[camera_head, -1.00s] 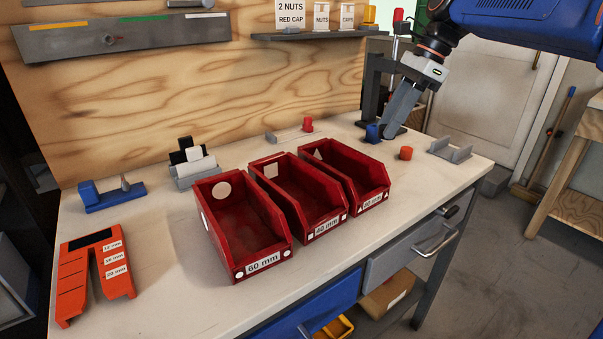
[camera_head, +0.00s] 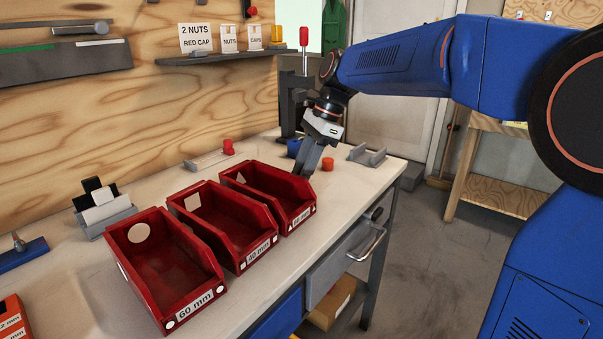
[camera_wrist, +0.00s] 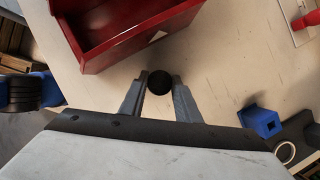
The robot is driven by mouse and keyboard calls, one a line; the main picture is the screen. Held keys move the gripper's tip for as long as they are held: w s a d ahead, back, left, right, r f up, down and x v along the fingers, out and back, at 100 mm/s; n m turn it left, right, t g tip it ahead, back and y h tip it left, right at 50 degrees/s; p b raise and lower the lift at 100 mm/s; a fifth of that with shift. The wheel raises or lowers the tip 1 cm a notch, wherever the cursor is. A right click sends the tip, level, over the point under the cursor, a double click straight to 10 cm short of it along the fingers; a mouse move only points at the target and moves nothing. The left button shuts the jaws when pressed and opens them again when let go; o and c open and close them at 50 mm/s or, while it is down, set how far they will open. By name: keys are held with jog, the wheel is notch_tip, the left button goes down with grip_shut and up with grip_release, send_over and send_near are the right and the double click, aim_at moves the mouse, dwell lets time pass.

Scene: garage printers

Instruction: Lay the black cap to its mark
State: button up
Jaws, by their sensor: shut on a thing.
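My gripper (camera_head: 300,172) points down close to the right-hand red bin, with its fingers beside that bin's front right corner. In the wrist view my gripper (camera_wrist: 159,88) is shut on the round black cap (camera_wrist: 159,80), which sits between the fingertips. The cap is seen from above over the pale bench top; how high it is above the bench I cannot tell.
The right-hand red bin (camera_head: 236,179) also shows in the wrist view (camera_wrist: 87,67). An orange piece (camera_head: 328,164), a grey bracket (camera_head: 367,156) and a blue block (camera_head: 294,146) stand near my gripper. A red cap (camera_head: 228,147) is farther back. Bare bench lies right of the bin.

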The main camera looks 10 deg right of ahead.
jog(key=shift+f, duration=0.2)
jog(key=o, duration=1)
jog(key=s+v, duration=0.1)
jog(key=v, duration=1.1)
jog(key=s+d+f+n+t, duration=0.1)
jog(key=s+d+f+n, duration=0.1)
jog(key=s, duration=0.3)
jog(key=s+d+f+n+t+h, duration=0.1)
jog(key=s+d+f+n, duration=0.2)
jog(key=s+d+f, duration=0.1)
jog(key=s+d+f+n+t+h, duration=0.1)
jog(key=s+d+f+n, duration=0.1)
jog(key=s, duration=0.3)
jog(key=shift+s+d+f+n, duration=0.3)
jog(key=shift+s+d+f, duration=0.1)
jog(key=shift+d+f, duration=0.35)
jog(key=shift+o, duration=0.5)
jog(key=s+d+f+n+t+h, duration=0.1)
jog(key=s+d+f+n, duration=0.2)
jog(key=s+f, duration=0.3)
jog(key=s+d+f+n+t+h, duration=0.1)
jog(key=s+d+f+n, duration=0.2)
jog(key=s+f+n, duration=0.2)
notch_tip(320, 180, down, 3)
jog(key=shift+s+d+f+t, duration=0.25)
jog(key=shift+s+d+t, duration=0.15)
jog(key=shift+s, duration=0.7)
jog(key=shift+w+r, duration=0.1)
